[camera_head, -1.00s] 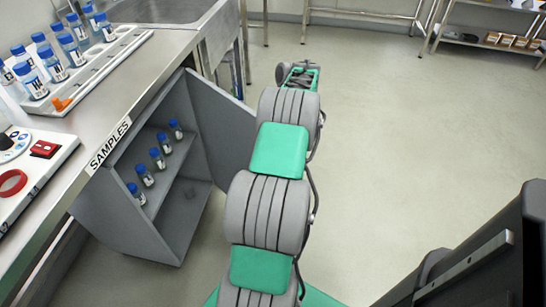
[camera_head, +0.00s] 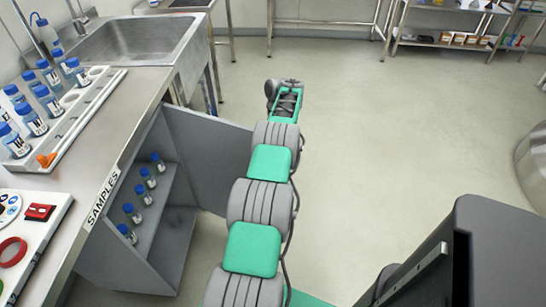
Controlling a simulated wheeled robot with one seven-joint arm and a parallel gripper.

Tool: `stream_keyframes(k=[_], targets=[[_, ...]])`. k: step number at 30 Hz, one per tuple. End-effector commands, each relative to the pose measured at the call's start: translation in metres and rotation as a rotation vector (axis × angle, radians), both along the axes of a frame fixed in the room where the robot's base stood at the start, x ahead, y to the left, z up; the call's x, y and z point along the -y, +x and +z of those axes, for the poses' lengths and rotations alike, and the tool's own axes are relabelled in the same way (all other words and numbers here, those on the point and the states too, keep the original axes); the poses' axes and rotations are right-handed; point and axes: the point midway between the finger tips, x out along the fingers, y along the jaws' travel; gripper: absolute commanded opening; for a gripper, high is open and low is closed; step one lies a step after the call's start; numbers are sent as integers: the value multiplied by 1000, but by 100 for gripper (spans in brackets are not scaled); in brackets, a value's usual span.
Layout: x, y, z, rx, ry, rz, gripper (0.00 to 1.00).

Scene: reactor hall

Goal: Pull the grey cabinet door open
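The grey cabinet (camera_head: 125,262) stands under the steel counter at the left. Its grey door (camera_head: 212,150) stands open, swung out toward the back and right, with the inside exposed. Small blue-capped bottles (camera_head: 140,195) stand on the shelf inside. My arm stretches forward to the right of the cabinet, beyond the door's free edge. My gripper, at the far end of the arm, is hidden behind the arm's last links, so its fingers do not show. No contact with the door can be seen.
The counter (camera_head: 118,120) carries a white rack (camera_head: 85,105) of blue-capped bottles and a white panel (camera_head: 30,245). A steel sink (camera_head: 135,45) is behind. Shelving (camera_head: 450,45) stands at the back right. The floor (camera_head: 370,140) right of my arm is clear.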

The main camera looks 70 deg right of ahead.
Motion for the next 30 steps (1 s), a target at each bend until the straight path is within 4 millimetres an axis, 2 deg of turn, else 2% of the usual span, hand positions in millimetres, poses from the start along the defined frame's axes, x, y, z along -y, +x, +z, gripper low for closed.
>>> stream_keyframes(k=[9, 10, 17, 25, 30], targets=[[2, -1, 1, 2, -4, -6, 0], [2, -2, 1, 2, -4, -6, 13], [2, -2, 0, 2, -3, -6, 32], [1, 0, 2, 2, -2, -3, 33], [1, 11, 19, 1, -2, 17, 33]])
